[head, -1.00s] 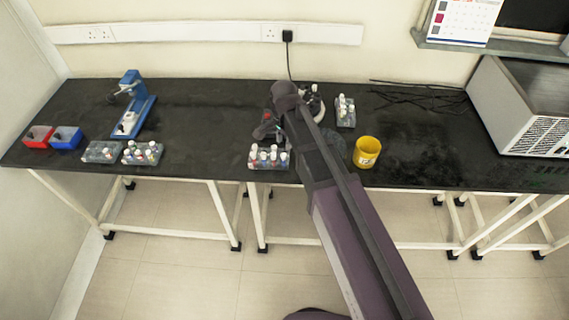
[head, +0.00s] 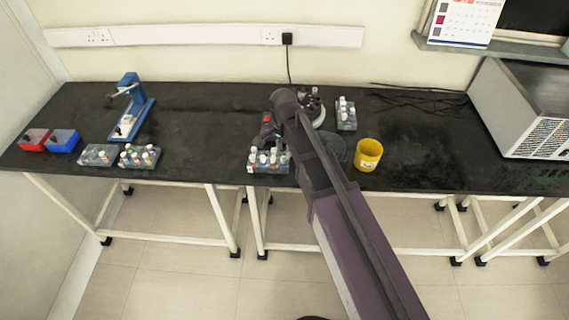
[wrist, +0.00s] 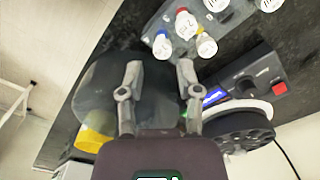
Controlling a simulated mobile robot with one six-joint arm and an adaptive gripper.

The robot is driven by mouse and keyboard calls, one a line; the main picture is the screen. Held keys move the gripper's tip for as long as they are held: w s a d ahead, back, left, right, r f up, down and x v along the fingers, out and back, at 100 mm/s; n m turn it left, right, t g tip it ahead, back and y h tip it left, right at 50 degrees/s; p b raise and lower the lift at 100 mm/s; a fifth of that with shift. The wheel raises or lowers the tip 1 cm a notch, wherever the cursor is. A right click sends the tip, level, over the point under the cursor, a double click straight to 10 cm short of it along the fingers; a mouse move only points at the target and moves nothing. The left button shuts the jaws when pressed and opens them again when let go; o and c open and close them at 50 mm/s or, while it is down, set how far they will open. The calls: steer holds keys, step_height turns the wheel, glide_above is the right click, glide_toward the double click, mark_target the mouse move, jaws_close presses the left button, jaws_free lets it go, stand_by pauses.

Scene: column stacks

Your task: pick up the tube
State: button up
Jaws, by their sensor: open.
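Several capped tubes stand in a clear rack (head: 268,168) at the bench's front edge, just left of my arm in the head view. I cannot tell which tube is meant. My gripper (wrist: 160,72) is open, with nothing between its fingers. Its fingertips point toward the rack and appear just short of the nearest tubes.
A black device with a red switch (wrist: 279,88) and a round black rotor (wrist: 235,132) lie right of my fingers. A yellow cup (head: 367,154) stands right of my arm. Another rack (head: 346,115) is behind it. More racks (head: 139,157) stand left. The bench's left-centre is clear.

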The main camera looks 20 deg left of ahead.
mark_target(283, 158)
steer(key=shift+w+a+f+b, duration=0.1)
steer(key=shift+f+b, duration=2.2)
steer(key=shift+f, duration=0.15)
steer(key=c, duration=0.5)
